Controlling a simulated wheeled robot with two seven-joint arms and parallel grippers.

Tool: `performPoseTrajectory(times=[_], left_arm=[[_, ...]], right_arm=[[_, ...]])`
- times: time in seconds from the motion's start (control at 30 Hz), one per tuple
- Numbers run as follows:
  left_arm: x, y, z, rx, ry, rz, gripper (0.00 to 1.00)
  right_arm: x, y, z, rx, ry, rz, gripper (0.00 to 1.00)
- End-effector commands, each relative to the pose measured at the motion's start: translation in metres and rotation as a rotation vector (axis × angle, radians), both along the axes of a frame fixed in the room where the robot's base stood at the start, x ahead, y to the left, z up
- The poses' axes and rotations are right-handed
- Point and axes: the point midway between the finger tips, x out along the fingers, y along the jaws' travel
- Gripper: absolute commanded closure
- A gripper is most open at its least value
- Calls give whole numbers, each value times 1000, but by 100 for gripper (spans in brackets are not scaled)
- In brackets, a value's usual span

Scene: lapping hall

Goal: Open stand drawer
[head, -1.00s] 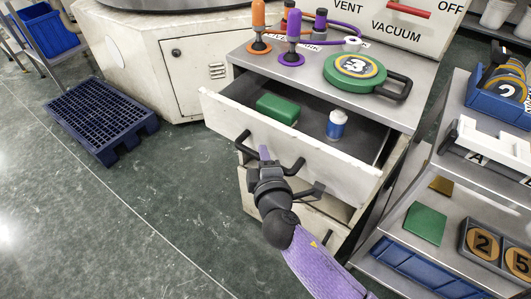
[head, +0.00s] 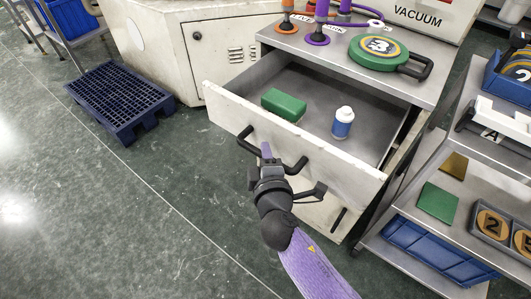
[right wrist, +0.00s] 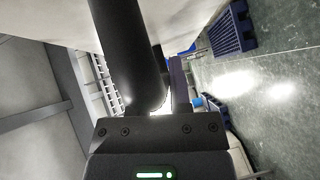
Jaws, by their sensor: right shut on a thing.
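The stand's top drawer (head: 335,147) is pulled well out and shows its inside. A green block (head: 284,104) and a white bottle with a blue label (head: 343,122) stand in it. My right gripper (head: 268,156) is at the black handle (head: 293,165) on the drawer's front and is shut on it. In the right wrist view the dark handle bar (right wrist: 130,55) fills the middle, just ahead of the gripper body. The fingertips are partly hidden by the handle. My left gripper is not in view.
A green round tool (head: 379,52) and orange and purple handled pieces stand on the stand's top. A shelf cart with blue bins (head: 428,250) stands close at right. A blue pallet (head: 120,100) lies at left. The floor between is clear.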

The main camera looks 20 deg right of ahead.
Motion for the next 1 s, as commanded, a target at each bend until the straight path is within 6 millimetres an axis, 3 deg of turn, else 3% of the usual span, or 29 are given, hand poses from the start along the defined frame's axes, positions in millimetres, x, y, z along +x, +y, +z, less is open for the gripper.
performPoseTrajectory(times=[0.07, 0.1, 0.23, 0.57, 1.0], left_arm=[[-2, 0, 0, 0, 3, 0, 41], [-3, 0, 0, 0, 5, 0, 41], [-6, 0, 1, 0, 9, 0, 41], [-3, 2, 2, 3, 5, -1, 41], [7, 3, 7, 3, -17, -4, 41]], right_arm=[[0, 0, -1, 0, 3, -2, 100], [0, 0, -1, 0, 3, -2, 68], [0, 0, -1, 0, 2, -1, 42], [-4, 0, 0, 0, 2, 0, 42], [-89, 10, 12, 1, 4, -1, 42]])
